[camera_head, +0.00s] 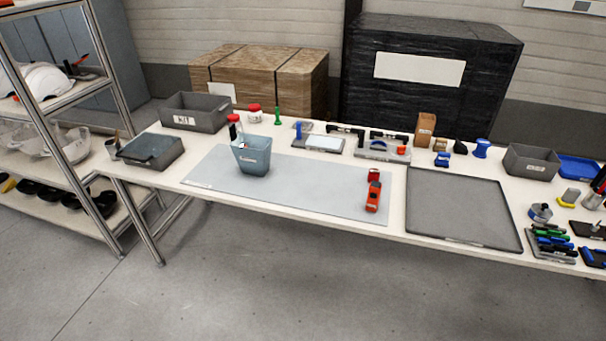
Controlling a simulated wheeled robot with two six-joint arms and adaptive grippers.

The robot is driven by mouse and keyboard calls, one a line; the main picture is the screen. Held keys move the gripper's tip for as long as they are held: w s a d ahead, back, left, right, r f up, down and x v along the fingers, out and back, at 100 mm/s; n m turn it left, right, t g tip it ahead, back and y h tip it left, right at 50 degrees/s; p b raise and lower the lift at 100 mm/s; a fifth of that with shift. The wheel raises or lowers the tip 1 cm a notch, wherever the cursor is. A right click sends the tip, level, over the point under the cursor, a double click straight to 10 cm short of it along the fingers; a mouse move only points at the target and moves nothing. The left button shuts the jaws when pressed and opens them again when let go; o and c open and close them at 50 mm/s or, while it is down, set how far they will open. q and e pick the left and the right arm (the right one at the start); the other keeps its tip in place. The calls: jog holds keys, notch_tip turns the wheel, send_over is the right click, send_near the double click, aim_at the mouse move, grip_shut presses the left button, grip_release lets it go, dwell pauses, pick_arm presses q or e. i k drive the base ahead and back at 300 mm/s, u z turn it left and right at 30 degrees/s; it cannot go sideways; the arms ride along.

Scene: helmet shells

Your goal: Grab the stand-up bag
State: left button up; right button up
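A brown, upright pouch-like item (425,130) stands at the back of the white table, right of the middle. It looks most like the stand-up bag, but it is too small to tell for sure from a box. It stands apart from any gripper, and its lower part is partly behind small items. Neither my left nor my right gripper can be made out in the head view.
A blue-grey bin (252,160) stands on a grey mat (310,190) with a red tool (373,192). A dark tray (462,205) lies to the right, and a grey crate (530,160) stands near the bag. Small blue items (481,148) crowd it. Shelving (75,110) stands left.

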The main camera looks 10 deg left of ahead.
aim_at(255, 159)
jog(key=u, duration=0.7)
jog(key=i, duration=0.9)
jog(key=z, duration=0.25)
